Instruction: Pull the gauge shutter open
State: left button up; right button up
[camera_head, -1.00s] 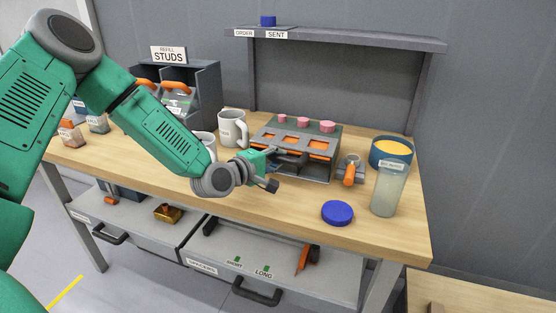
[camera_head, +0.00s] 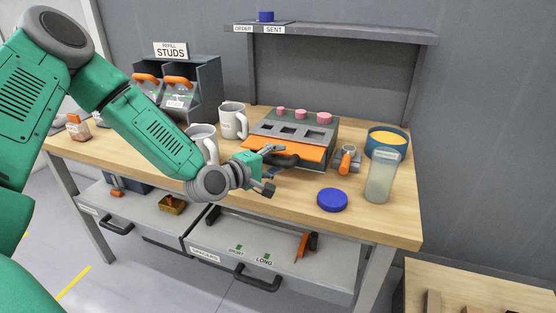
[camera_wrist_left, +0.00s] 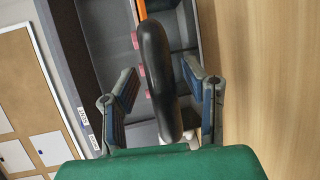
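The gauge shutter (camera_head: 310,154) is an orange plate that sticks out from the front of the grey gauge box (camera_head: 327,132). The windows in the box top show grey inside. The shutter's dark curved handle (camera_head: 286,162) points to the front. My left gripper (camera_head: 271,167) is at the handle, fingers spread apart. In the left wrist view the black handle (camera_wrist_left: 157,75) stands between the two fingers of my left gripper (camera_wrist_left: 161,88), with a gap visible on the right side. The orange shutter edge (camera_wrist_left: 140,9) shows at the top there. My right gripper is not in view.
White mugs (camera_head: 232,121) stand left of the box. The table's front edge is clear near the gripper.

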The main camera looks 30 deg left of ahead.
pick_arm(q)
jog(key=shift+s+a, duration=0.3)
jog(key=shift+s, duration=0.2)
jog(key=v, duration=1)
jog(key=shift+s+d+r, duration=0.15)
jog(key=shift+s+d, duration=0.05)
jog(key=shift+s, duration=0.25)
